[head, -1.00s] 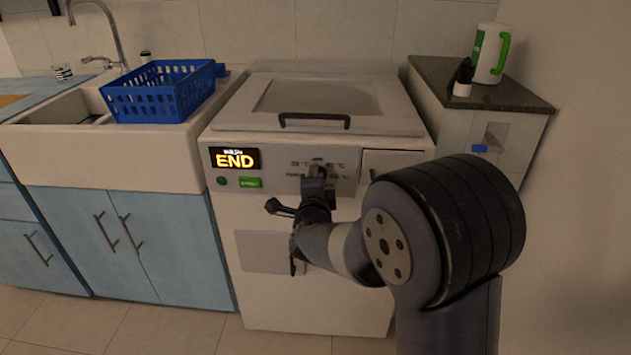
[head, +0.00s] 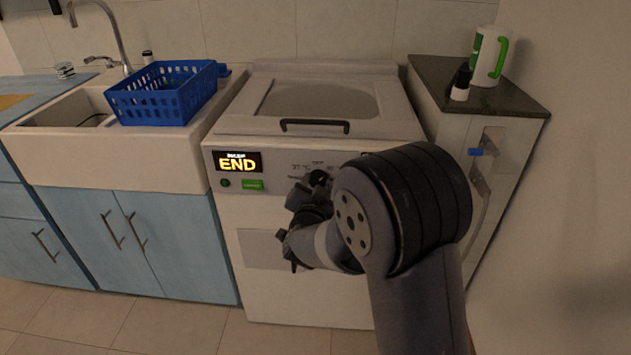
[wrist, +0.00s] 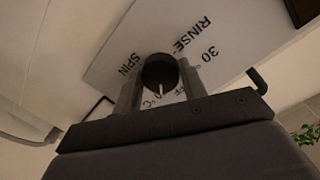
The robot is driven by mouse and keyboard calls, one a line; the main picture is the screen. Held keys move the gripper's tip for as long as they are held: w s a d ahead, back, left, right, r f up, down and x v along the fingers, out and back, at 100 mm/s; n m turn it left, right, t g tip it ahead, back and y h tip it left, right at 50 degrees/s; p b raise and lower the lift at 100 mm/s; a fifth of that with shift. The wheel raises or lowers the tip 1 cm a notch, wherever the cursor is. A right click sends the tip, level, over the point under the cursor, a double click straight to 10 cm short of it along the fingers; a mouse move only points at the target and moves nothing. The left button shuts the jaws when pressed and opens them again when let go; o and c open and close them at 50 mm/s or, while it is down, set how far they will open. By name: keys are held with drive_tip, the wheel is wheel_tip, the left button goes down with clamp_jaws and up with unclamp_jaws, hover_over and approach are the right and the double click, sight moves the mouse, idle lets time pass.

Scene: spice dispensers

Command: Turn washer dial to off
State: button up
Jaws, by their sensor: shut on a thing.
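The washer (head: 300,230) is white, with a top lid and a front control panel. Its display (head: 237,162) reads END in yellow. The dial (head: 320,178) is a dark round knob on the panel, partly hidden by my arm in the head view. In the wrist view the dial (wrist: 160,73) sits between my two fingers, with a pale pointer line toward the bottom of the picture. Labels RINSE, SPIN and 30 show around it, and others are partly covered. My gripper (wrist: 160,88) is shut on the dial; it also shows in the head view (head: 312,188).
A green button (head: 252,184) is left of the dial. A sink (head: 110,158) with a blue basket (head: 160,95) stands to the left. A dark-topped cabinet (head: 510,100) with a white and green jug (head: 489,57) stands to the right. The floor in front is clear.

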drive_tip(key=shift+d+f+n+h+p, duration=0.1)
drive_tip(key=shift+n+h+p, duration=0.3)
drive_tip(key=shift+n+p, duration=2.35)
drive_tip(key=shift+n+b, duration=1.2)
drive_tip(key=shift+n, duration=0.05)
drive_tip(key=o, duration=1)
drive_tip(key=s, duration=0.7)
drive_tip(key=s+a, duration=0.1)
drive_tip(key=s, duration=0.2)
drive_tip(key=shift+s+r, duration=0.2)
drive_tip(key=shift+s, duration=0.15)
